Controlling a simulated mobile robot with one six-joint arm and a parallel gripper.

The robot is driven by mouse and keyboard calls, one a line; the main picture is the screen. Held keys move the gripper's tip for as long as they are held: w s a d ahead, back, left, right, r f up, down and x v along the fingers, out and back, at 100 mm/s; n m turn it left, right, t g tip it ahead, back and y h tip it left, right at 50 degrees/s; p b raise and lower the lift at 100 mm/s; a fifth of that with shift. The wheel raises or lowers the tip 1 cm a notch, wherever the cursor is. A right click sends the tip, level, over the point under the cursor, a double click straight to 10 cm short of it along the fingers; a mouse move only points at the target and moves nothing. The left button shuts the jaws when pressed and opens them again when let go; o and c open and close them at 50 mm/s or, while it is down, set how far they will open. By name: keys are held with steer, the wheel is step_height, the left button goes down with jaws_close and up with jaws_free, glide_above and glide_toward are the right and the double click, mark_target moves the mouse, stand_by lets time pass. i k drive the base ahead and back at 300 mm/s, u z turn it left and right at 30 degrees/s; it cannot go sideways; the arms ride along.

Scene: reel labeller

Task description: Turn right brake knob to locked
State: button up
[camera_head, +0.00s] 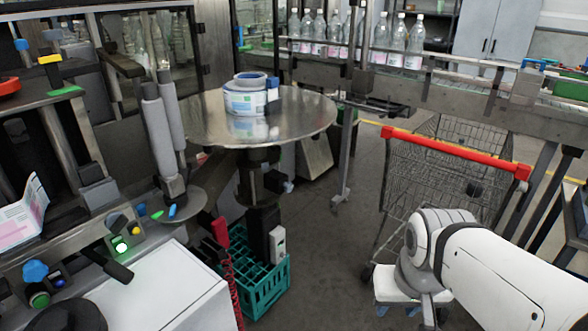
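I cannot tell which control is the right brake knob. A blue knob (35,271) sits at the lower left of the labeller, above a green one (39,297). The labels are too small to read. My white arm enters at the lower right, far from these controls. I cannot make out my gripper or its fingers. A label reel (245,97) stands on the round metal plate (200,125).
A shopping cart (450,160) with a red handle stands beside my arm. A teal crate (262,290) is on the floor under the plate. Bottles (380,35) line the conveyor behind. A white cabinet top (160,290) is at the lower left. Floor between crate and arm is clear.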

mark_target(288, 186)
steer(key=u, duration=0.05)
steer(key=i, duration=1)
steer(key=u, duration=0.05)
